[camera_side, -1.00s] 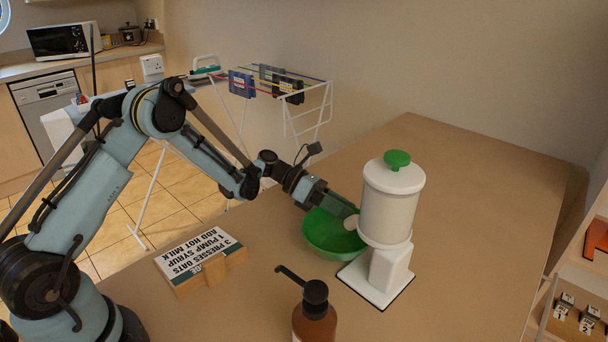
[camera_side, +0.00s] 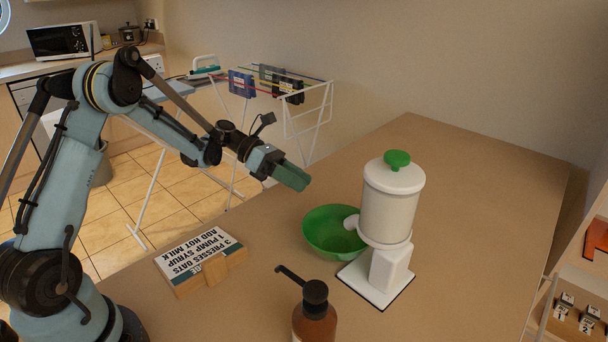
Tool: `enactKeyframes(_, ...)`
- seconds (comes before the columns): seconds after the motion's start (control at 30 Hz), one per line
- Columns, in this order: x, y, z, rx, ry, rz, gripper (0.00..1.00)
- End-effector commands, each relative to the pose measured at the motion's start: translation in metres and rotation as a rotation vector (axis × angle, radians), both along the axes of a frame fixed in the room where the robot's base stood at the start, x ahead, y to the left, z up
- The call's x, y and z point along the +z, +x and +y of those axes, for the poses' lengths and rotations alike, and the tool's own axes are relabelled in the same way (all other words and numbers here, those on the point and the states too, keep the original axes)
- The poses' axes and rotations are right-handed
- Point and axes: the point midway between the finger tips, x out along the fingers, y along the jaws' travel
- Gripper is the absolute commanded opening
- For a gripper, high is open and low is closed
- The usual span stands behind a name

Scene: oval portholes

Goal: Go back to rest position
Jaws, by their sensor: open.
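My gripper (camera_side: 292,176) is in the air above the left edge of the table, up and to the left of the green bowl. Its green fingers point right and down, and nothing shows between them. The green bowl (camera_side: 322,229) sits on the table beside the white dispenser (camera_side: 392,205), under its spout knob. The dispenser has a green lid handle and stands upright on a white base. My gripper is apart from both.
A brown pump bottle (camera_side: 315,318) stands at the front. A recipe sign (camera_side: 200,258) on a wooden stand is at the left of the wooden table (camera_side: 470,200). A drying rack (camera_side: 310,115) stands behind. Shelves (camera_side: 585,290) are at the right. The table's back right is clear.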

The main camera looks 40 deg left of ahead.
Motion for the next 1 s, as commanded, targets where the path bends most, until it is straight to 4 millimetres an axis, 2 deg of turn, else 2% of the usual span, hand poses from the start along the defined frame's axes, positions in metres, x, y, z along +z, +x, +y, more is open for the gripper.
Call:
enactKeyframes(0.27,0.032,-0.021,-0.029,-0.161,0.363,-0.279,0.49)
enactKeyframes(0.5,0.050,-0.055,-0.044,-0.396,0.710,-0.548,0.49)
enactKeyframes(0.77,0.061,-0.100,-0.048,-0.739,1.069,-0.836,0.49)
enactKeyframes(1.0,0.063,-0.142,-0.043,-1.136,1.372,-1.087,0.49)
